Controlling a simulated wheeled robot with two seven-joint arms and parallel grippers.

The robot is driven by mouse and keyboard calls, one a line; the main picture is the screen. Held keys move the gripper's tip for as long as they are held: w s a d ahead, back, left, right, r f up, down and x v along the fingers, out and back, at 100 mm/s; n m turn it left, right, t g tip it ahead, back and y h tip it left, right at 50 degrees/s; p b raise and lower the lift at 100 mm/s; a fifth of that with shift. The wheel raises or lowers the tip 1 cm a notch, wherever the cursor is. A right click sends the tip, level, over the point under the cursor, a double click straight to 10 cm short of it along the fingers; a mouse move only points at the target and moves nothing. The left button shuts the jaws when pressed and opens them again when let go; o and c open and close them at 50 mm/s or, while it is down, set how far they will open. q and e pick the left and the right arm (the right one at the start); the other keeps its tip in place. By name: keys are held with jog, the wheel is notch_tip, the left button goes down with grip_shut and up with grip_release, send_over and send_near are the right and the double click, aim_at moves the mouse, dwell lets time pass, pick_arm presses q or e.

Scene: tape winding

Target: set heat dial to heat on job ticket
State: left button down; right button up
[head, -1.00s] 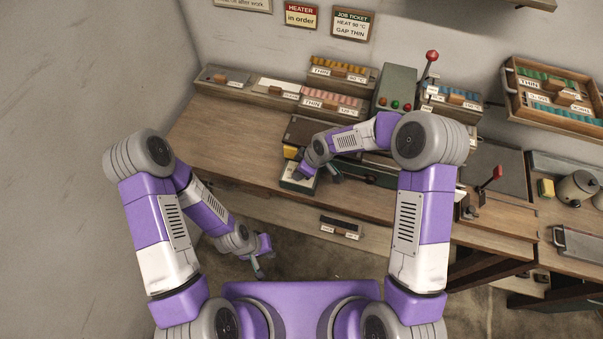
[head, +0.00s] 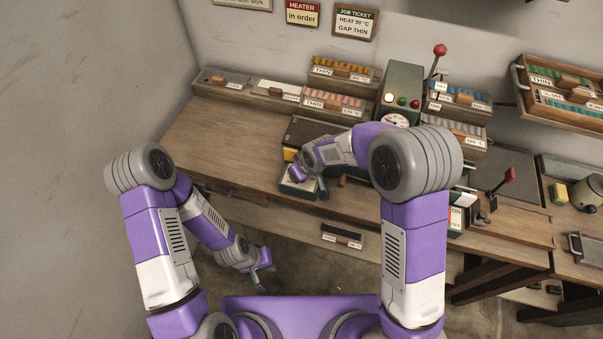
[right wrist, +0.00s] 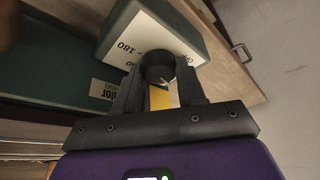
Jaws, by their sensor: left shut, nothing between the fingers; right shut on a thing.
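The heat dial (right wrist: 157,68) is a dark round knob on a green box with a white scale plate (right wrist: 143,47), where "180" reads upside down. In the right wrist view my right gripper (right wrist: 158,88) is shut on the knob, with a finger on each side. The knob's exact setting is hard to read. In the head view my right gripper (head: 318,189) is at the green box, which it partly hides. The job ticket (head: 355,22) on the wall reads heat 90 °C, gap thin. My left gripper (head: 261,279) is shut and empty, low in front of the bench.
A green machine box (head: 401,90) with lamps, a gauge and a red-knobbed lever stands behind my right arm. Racks of labelled strips (head: 333,103) line the bench back. The bench's left part (head: 230,140) is clear. Another red-knobbed lever (head: 509,175) stands at right.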

jog(key=o, duration=0.7)
jog(key=shift+o, duration=0.2)
jog(key=p+v, duration=0.1)
jog(key=v, duration=0.6)
jog(key=shift+r, duration=0.3)
jog(key=shift+d, duration=0.1)
